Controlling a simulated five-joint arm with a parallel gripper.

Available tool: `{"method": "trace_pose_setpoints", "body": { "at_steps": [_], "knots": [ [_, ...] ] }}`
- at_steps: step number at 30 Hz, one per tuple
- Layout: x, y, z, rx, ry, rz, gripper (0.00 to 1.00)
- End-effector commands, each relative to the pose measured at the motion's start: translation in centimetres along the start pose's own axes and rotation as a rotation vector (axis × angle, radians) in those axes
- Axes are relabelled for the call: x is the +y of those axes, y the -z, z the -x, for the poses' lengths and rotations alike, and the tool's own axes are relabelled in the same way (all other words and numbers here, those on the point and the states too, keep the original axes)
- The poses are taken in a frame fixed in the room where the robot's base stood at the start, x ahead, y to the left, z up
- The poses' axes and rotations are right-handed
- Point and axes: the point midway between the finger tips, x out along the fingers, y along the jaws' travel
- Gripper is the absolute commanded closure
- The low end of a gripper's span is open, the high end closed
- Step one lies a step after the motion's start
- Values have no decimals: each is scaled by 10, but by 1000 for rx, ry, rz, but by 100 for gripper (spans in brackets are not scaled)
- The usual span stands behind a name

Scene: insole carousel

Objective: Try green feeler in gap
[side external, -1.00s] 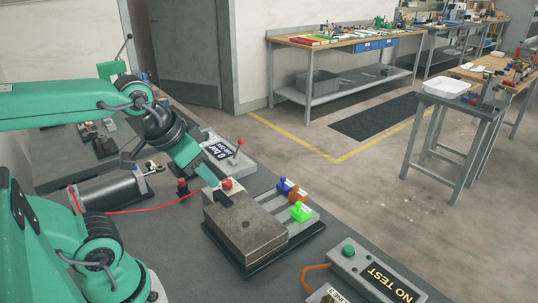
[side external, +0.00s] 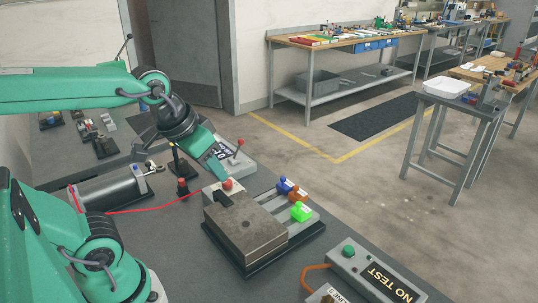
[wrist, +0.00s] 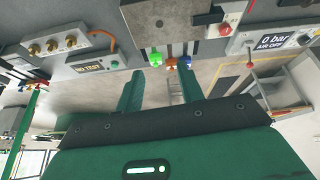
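The green feeler (side external: 300,211) sits upright at the near end of a slotted rack, beside the steel block (side external: 245,228). It also shows in the wrist view (wrist: 156,58), beyond my fingertips. I cannot make out the gap at the block.
An orange feeler (side external: 296,196) and a blue feeler (side external: 285,185) stand in the same rack. The NO TEST box (side external: 375,275) is at the front right. A pressure panel (side external: 240,165) stands behind my gripper. A red hose (side external: 150,211) crosses the bench to the left.

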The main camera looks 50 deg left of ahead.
Motion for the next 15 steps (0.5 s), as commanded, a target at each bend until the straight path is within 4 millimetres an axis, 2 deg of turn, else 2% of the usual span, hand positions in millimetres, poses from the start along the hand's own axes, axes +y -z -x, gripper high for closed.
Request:
{"method": "trace_pose_setpoints", "body": {
  "at_steps": [8, 15],
  "knots": [
    [7, 40, -16, -91, 9, 138, 62],
    [14, 73, -39, -168, 29, 264, 62]
  ]
}}
